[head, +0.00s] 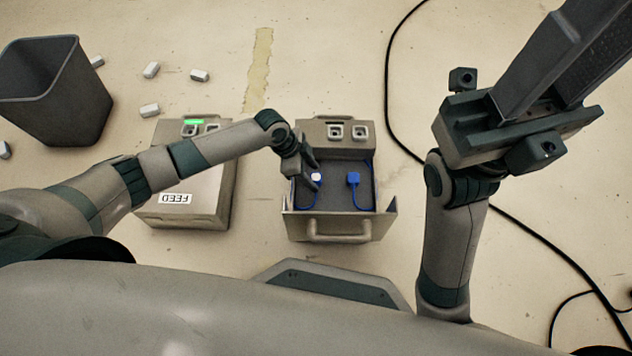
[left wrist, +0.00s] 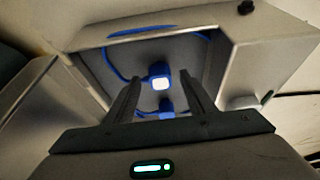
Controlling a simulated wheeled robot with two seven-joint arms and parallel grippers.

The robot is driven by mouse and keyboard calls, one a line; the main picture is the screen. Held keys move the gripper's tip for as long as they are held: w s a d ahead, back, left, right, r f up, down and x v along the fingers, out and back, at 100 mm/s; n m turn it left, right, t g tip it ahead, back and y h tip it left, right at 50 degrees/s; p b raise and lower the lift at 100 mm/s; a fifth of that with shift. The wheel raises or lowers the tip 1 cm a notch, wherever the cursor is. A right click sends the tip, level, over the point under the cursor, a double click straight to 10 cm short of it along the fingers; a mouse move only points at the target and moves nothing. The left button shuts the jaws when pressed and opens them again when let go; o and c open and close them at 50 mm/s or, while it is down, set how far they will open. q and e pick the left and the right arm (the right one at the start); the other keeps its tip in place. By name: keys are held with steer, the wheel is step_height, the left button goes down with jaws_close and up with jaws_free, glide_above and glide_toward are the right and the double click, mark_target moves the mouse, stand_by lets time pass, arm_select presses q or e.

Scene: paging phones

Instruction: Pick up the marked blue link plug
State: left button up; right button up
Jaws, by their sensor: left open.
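The marked blue link plug (head: 316,177) has a white face and lies on the left of the open front compartment of a beige box. In the left wrist view its white face (left wrist: 160,84) shows between my finger ends. A second blue plug (head: 353,179), with no white face, is to its right in the head view. My left gripper (head: 316,171) is open over the compartment, with fingers beside the marked plug; contact is unclear. My right gripper (head: 578,40) is raised at upper right, fingertips cut off.
The compartment walls and front handle (head: 339,237) surround the plugs closely. A closed box labelled FEED (head: 205,195) stands to the left. A dark bin (head: 55,90), several small white blocks (head: 151,70) and a black cable (head: 388,80) are on the floor.

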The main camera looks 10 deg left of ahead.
arm_select(q)
steer(key=shift+w+d+f, duration=0.1)
steer(key=shift+d+f, duration=0.15)
steer(key=shift+f, duration=0.35)
steer(key=c, duration=1.2)
steer(key=shift+o, duration=0.2)
steer(key=shift+r, duration=0.2)
